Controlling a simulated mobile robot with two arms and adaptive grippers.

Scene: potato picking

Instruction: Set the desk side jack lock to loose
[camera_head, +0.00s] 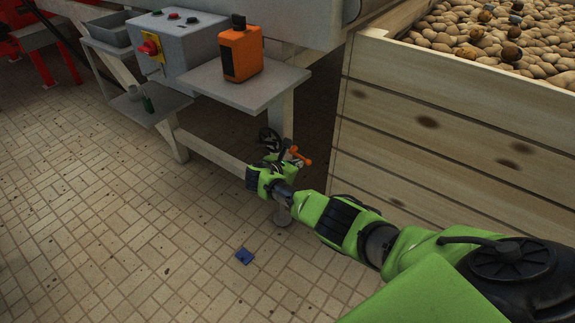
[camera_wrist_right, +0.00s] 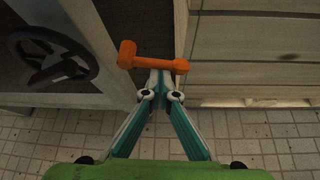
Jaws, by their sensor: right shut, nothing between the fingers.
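The orange jack lock lever (camera_wrist_right: 152,62) lies across the top middle of the right wrist view, with a knob at its left end. It also shows in the head view (camera_head: 299,155), below the desk's right end and near the wooden crate. My right gripper (camera_wrist_right: 160,78) is shut and empty, its fingertips meeting at the lever's lower edge in the picture. Whether they touch it I cannot tell. In the head view my right wrist hides most of the gripper. My left gripper is in neither view.
A black handwheel (camera_wrist_right: 50,57) is left of the lever. The wooden crate (camera_head: 430,130) of potatoes stands close on the right. Above is the desk shelf (camera_head: 270,92) with an orange box (camera_head: 242,55). A blue piece (camera_head: 244,256) lies on the open tiled floor.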

